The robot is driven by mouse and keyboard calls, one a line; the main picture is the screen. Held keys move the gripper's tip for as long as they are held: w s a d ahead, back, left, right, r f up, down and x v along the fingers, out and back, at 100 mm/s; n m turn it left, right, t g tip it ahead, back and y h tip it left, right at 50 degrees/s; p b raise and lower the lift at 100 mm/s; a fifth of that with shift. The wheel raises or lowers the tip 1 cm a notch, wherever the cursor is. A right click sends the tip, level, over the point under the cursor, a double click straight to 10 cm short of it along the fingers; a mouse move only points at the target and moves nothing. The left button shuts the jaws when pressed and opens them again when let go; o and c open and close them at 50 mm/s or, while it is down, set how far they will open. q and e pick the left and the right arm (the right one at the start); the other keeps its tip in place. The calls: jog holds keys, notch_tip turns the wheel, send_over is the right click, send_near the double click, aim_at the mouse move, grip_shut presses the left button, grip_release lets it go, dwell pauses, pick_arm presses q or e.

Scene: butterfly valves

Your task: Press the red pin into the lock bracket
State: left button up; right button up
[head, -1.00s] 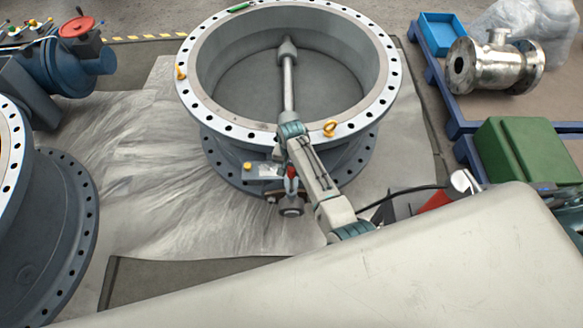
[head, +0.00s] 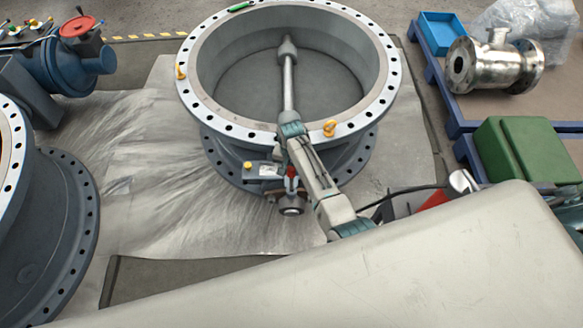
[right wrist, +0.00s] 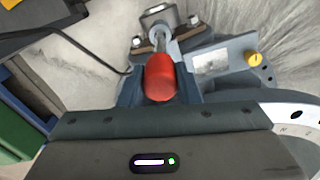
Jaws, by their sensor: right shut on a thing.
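The red pin (right wrist: 160,78) shows in the right wrist view as a rounded red grip with a grey metal shaft. The shaft points away toward the lock bracket (right wrist: 141,47), a small plate with bolts on the valve's side. I cannot tell how deep the shaft sits. In the head view the red pin (head: 291,172) is a small red spot at the front of the large valve (head: 232,125). My right gripper (head: 290,168) is shut on the pin; its fingertips are largely hidden by the arm. My left gripper is not in view.
A label plate and a yellow cap (head: 247,165) sit beside the bracket. A second valve (head: 60,215) is at left, a green box (head: 530,150) at right. Plastic sheet (head: 150,210) covers open floor at the left.

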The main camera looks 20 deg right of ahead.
jog(key=shift+f+b, duration=0.3)
jog(key=shift+f, duration=0.4)
jog(key=shift+p, duration=0.35)
dwell(0.5)
jog(key=shift+f, duration=0.1)
